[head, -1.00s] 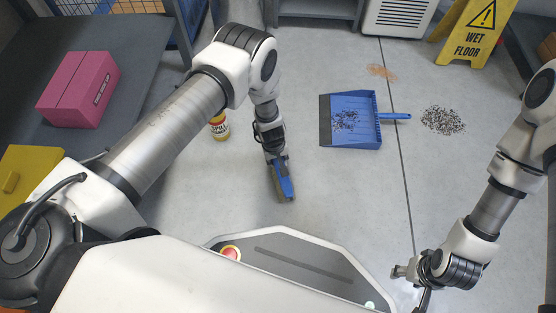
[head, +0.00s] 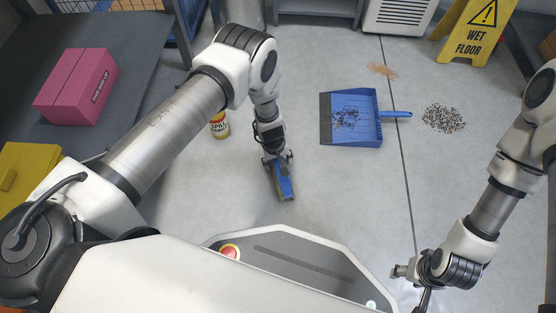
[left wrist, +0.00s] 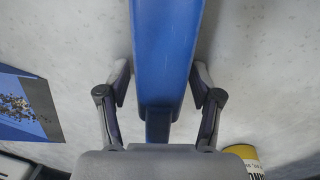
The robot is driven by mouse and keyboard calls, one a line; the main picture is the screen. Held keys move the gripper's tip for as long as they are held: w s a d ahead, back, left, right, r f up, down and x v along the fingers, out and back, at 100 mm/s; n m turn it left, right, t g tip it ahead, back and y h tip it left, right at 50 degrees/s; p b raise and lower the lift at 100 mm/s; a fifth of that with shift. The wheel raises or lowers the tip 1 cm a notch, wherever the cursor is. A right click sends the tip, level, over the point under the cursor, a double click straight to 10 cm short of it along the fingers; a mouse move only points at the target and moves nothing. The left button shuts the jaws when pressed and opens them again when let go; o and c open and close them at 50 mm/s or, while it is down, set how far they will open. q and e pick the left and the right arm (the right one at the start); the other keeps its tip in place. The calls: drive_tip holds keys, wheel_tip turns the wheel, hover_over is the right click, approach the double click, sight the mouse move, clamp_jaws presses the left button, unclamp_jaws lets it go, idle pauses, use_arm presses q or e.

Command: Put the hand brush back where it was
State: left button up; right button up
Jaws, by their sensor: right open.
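The bristles are mostly hidden. My right gripper (head: 408,284) is open and empty at the lower right, far from the brush.
A blue dustpan (head: 364,128) holding dark debris lies right of the brush. A debris pile (head: 444,119) lies beyond its handle. A yellow-labelled spill container (head: 219,127) stands behind my left arm. A wet floor sign (head: 468,30) stands at the back right. Floor around the brush is clear.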

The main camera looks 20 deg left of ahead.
use_arm(q)
drive_tip(key=r, duration=0.8)
drive_tip(key=s+a+r, duration=0.1)
drive_tip(key=r, duration=0.3)
